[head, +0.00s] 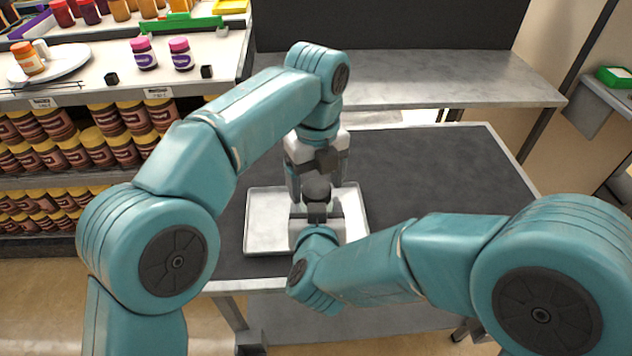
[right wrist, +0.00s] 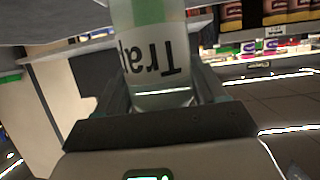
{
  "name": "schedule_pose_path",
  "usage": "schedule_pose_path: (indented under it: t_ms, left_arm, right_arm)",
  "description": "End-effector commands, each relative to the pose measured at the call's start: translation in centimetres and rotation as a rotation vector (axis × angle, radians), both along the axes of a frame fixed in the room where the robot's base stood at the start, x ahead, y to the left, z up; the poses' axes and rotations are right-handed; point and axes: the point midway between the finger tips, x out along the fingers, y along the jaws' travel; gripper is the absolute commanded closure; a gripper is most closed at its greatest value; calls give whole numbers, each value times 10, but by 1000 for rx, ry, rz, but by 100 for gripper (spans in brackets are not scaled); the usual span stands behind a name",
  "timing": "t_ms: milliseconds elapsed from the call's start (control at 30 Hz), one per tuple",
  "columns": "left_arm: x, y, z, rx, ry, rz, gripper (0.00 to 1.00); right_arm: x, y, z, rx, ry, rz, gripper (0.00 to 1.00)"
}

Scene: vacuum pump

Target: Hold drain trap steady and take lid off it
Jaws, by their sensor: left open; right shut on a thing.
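The drain trap (right wrist: 158,60) is a clear cylinder with a green band and the printed letters "Tra" visible, in the right wrist view. My right gripper (right wrist: 165,98) is shut on it, with a finger on each side. In the head view my right gripper (head: 317,214) reaches in over the tray, its fingers mostly hidden. My left gripper (head: 316,182) points down, open, just beyond it. A dark rounded piece (head: 317,189) shows between the left fingers; I cannot tell whether it is the lid. The trap's body is hidden in the head view.
A pale metal tray (head: 262,222) lies on the dark-topped table (head: 430,170) below both grippers. The table's right side is clear. A grey bench (head: 440,80) stands behind, and shelves of jars (head: 75,150) are at the left.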

Motion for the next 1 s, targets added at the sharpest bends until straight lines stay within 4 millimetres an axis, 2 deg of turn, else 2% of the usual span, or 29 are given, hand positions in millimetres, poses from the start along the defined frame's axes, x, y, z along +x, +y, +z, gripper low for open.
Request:
schedule_pose_path:
  t_ms: [133,367,400,567,767,1000]
  left_arm:
    - [0,1,-7,-1,0,1,23]
    - [0,0,-8,0,-1,1,23]
    - [0,0,-8,0,-1,1,30]
    - [0,0,-8,0,0,1,81]
    - [-1,1,-8,1,0,30,81]
    - [-1,1,-8,7,-1,286,81]
  right_arm:
    - [0,0,1,0,-2,0,100]
    - [0,0,1,0,-2,0,100]
    - [0,0,1,0,-2,0,100]
    - [0,0,1,1,-2,0,100]
    - [0,0,1,1,-2,-1,100]
    - [1,-1,1,1,-2,-3,100]
